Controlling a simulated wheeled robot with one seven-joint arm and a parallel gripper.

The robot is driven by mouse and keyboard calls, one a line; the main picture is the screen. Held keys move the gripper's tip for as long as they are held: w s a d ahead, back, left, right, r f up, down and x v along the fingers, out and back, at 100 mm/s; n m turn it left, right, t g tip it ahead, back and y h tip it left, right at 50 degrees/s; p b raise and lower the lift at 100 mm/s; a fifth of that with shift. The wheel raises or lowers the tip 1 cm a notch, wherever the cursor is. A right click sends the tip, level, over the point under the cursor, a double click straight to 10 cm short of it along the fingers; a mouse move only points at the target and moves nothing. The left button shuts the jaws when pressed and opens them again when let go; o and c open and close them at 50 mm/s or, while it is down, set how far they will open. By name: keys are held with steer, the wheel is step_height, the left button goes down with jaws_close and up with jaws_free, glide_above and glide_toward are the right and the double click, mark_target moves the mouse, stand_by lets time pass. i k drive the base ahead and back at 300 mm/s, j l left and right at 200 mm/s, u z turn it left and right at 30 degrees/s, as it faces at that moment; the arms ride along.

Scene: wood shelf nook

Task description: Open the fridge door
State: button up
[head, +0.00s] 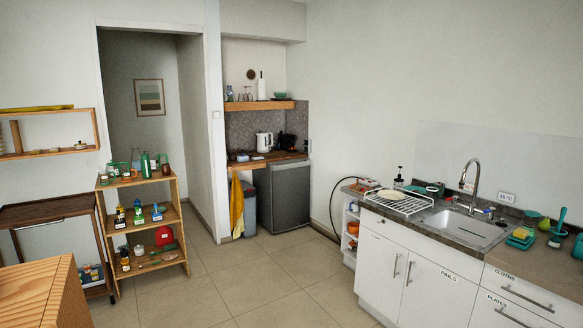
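A small dark grey fridge (287,196) stands in the back nook, under the right part of a wooden worktop. Its front door looks shut. I cannot make out a handle at this distance. My gripper is not in view, and the fridge is well away across the tiled floor.
A grey bin (249,205) and a yellow towel (237,207) are left of the fridge. A wooden shelf unit (113,228) with bottles stands left. White sink cabinets (378,265) line the right. A wooden block-like top (38,290) is near left. The tiled floor (250,280) between is clear.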

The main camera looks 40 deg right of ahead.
mark_target(290, 180)
steer(key=i+l+z, duration=0.25)
steer(key=i, duration=0.15)
steer(key=i+l+z, duration=0.15)
steer(key=i+z, duration=0.5)
steer(key=i, duration=4.75)
steer(key=i+u, duration=0.15)
steer(key=i, duration=0.3)
steer(key=i+l+u, duration=0.1)
steer(key=i, duration=0.4)
steer(key=i+l+u, duration=0.15)
steer(key=i, duration=0.3)
steer(key=i+l+u, duration=0.1)
steer(key=i, duration=0.35)
steer(key=i+l+u, duration=0.15)
steer(key=i+l, duration=0.2)
steer(key=i, duration=0.1)
